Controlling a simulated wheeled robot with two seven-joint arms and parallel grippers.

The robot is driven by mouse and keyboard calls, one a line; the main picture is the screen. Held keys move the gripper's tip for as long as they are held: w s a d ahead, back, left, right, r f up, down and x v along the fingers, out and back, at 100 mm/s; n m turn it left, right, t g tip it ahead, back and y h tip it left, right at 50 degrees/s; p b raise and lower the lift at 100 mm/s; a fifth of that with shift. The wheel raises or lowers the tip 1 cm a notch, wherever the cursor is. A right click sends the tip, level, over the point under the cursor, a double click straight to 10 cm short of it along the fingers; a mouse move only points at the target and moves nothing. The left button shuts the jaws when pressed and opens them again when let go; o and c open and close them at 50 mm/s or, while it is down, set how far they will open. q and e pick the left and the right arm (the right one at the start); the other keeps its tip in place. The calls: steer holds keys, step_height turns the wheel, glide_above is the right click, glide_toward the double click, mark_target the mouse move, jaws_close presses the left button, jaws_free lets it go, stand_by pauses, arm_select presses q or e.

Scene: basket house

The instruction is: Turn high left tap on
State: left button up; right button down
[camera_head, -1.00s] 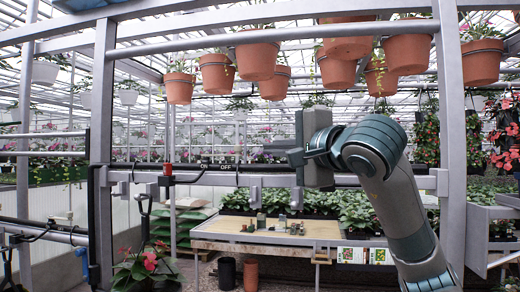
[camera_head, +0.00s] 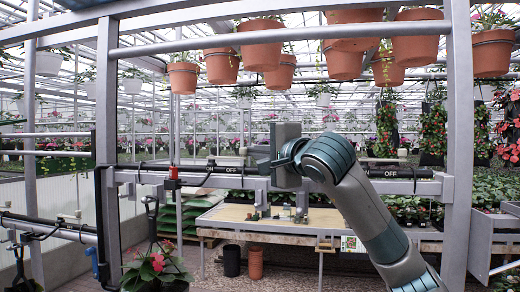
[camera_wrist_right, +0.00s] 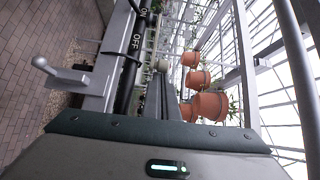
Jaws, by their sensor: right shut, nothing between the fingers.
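A dark upper pipe (camera_head: 305,172) runs across the metal frame, with white ON and OFF labels (camera_head: 233,170) on its left part. The OFF label also shows in the wrist view (camera_wrist_right: 135,42). A grey tap handle (camera_wrist_right: 66,77) sticks out from the beam at the left of the wrist view. My right gripper (camera_head: 264,166) is shut and empty, in front of the pipe and right of the OFF label in the head view. I see no contact with the handle. The gripper's hand hides part of the pipe. My left gripper is not in view.
Metal posts (camera_head: 107,150) frame both sides. Terracotta pots (camera_head: 260,48) hang above. A wooden table (camera_head: 235,213) stands behind the beam. Lower pipes (camera_head: 45,226) are at the left.

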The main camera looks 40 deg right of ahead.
steer(key=shift+s+a+b, duration=0.3)
steer(key=shift+a+b, duration=0.05)
steer(key=shift+b, duration=0.1)
steer(key=shift+s+a, duration=0.2)
steer(key=shift+a, duration=0.05)
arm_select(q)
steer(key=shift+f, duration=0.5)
arm_select(e)
steer(key=shift+d+f, duration=0.1)
